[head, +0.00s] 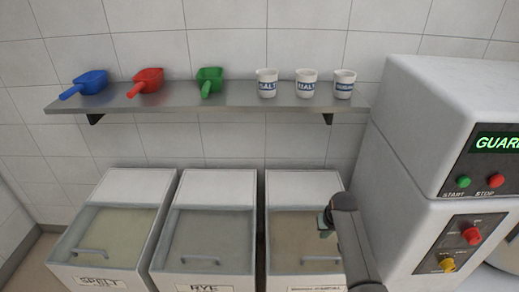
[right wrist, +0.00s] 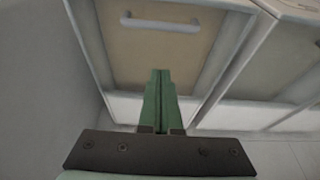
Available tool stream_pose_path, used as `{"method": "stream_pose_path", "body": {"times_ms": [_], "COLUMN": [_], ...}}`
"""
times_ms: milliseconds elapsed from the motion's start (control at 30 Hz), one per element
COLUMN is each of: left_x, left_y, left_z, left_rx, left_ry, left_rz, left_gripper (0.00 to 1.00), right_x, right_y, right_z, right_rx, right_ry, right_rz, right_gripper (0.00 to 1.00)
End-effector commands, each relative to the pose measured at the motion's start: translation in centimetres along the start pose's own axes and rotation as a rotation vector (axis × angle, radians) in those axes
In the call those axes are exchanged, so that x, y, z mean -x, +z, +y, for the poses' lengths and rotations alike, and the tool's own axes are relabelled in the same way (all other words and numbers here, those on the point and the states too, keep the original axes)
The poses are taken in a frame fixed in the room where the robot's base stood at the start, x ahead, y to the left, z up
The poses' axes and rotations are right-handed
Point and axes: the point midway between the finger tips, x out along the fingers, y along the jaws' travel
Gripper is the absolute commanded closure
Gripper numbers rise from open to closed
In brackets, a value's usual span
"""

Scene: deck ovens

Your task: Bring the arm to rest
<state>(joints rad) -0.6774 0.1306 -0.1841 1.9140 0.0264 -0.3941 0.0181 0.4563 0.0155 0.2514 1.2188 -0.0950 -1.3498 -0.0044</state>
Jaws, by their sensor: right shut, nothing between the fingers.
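My right gripper (head: 324,222) shows in the head view over the right-hand flour bin, its dark arm coming up from the lower right. In the right wrist view its green fingers (right wrist: 160,100) are pressed together with nothing between them. They point toward the front of a bin (right wrist: 150,50) with a pale handle, without visible contact. My left gripper is not in either view.
Three white bins stand in a row: spelt (head: 95,278), rye (head: 205,281) and a third (head: 300,186) partly behind my arm. A shelf (head: 225,97) above holds blue, red and green scoops and three cups. A large grey machine (head: 400,180) stands close on the right.

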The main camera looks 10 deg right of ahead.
Motion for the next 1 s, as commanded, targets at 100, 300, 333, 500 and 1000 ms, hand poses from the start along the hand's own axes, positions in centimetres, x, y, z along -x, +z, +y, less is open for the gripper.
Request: {"method": "stream_pose_path", "body": {"times_ms": [100,300,333,500,1000], "left_x": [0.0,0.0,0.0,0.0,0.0], "left_y": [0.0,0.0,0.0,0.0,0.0], "left_z": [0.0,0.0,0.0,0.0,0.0], "left_rx": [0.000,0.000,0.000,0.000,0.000], "left_ry": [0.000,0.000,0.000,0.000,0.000], "left_rz": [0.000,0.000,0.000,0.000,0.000], "left_gripper": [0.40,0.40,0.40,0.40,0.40], "right_x": [-0.4,-2.7,-3.0,-3.7,3.3], "right_y": [0.5,4.9,5.8,11.8,27.5], "right_z": [0.1,1.0,0.9,-0.4,-8.6], "right_rx": [0.007,0.082,0.102,0.216,0.350], "right_ry": [0.006,0.043,0.046,0.021,-0.264], "right_rz": [0.008,0.096,0.118,0.243,0.481], "right_gripper": [1.00,1.00,1.00,1.00,1.00]}}
